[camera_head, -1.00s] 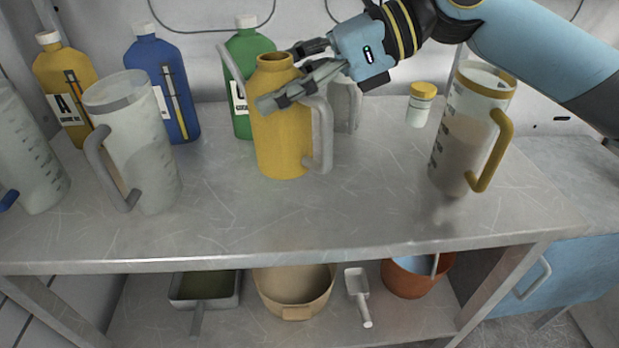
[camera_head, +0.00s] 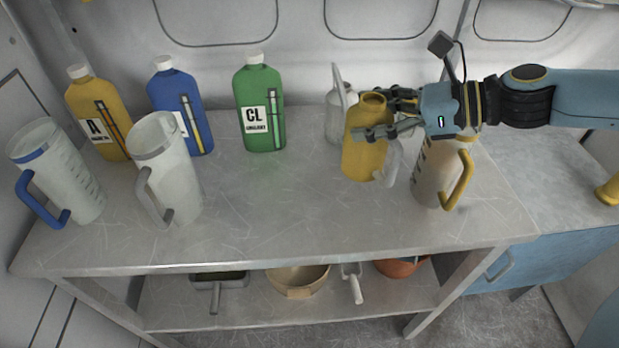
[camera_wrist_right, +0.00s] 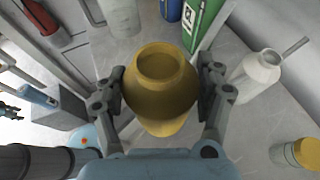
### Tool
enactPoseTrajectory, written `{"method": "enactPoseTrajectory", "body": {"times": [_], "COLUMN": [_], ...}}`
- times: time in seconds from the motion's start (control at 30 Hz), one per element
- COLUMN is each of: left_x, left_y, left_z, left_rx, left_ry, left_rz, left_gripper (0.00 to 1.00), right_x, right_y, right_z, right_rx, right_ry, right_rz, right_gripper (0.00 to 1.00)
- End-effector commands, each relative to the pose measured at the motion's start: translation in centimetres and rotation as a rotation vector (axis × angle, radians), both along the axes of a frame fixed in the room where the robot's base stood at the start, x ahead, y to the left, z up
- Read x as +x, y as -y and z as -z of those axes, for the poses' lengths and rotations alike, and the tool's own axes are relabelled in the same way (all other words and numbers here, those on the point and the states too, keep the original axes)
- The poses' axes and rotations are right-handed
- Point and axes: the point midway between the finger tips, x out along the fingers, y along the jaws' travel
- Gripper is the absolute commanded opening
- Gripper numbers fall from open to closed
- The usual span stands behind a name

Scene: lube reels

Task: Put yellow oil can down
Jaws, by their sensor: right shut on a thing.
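The yellow oil can (camera_head: 362,152) has an open neck, a grey handle on its right and a grey spout. It is upright over the right part of the metal table; I cannot tell whether its base touches the top. My right gripper (camera_head: 370,113) is shut around its upper body from the right. In the wrist view the can (camera_wrist_right: 162,85) sits between the two fingers of the right gripper (camera_wrist_right: 160,98). My left gripper (camera_wrist_right: 9,111) shows small at the left edge of the wrist view, and its jaws are unclear.
The yellow-handled jug (camera_head: 430,180) stands close right of the can, partly hidden. A pale can (camera_head: 337,118) stands behind left. Green (camera_head: 260,110), blue (camera_head: 178,105) and yellow (camera_head: 98,115) bottles line the back. Two jugs stand left. The table's middle front (camera_head: 290,205) is clear.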

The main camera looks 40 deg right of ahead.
Motion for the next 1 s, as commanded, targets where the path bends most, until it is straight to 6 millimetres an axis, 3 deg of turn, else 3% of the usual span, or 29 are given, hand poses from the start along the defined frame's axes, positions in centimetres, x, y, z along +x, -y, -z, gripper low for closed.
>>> {"method": "enactPoseTrajectory", "body": {"times": [0.03, 0.23, 0.37, 0.6, 0.83, 1.0], "left_x": [0.0, 0.0, 0.0, -0.1, -0.1, -0.2], "left_y": [0.0, 0.0, 0.0, 0.0, 0.0, 0.0], "left_z": [2.1, 4.2, 4.1, 5.9, 6.7, 9.2], "left_rx": [0.000, 0.000, 0.000, 0.000, 0.000, 0.000], "left_ry": [0.000, -0.001, -0.002, -0.002, -0.003, -0.004], "left_rz": [0.000, 0.000, 0.000, 0.000, 0.000, 0.000], "left_gripper": [0.40, 0.40, 0.40, 0.40, 0.40, 0.40], "right_x": [0.3, 1.4, 2.4, 4.2, 4.5, 4.5], "right_y": [-0.7, -2.7, -4.5, -8.0, -8.7, -8.6], "right_z": [1.3, 2.2, 2.9, 5.5, 6.3, 8.3], "right_rx": [0.001, 0.002, 0.010, 0.008, 0.002, 0.001], "right_ry": [0.007, 0.008, 0.010, 0.005, 0.002, 0.003], "right_rz": [-0.003, 0.000, 0.003, 0.002, -0.001, -0.002], "right_gripper": [0.24, 0.24, 0.24, 0.24, 0.24, 0.24]}}
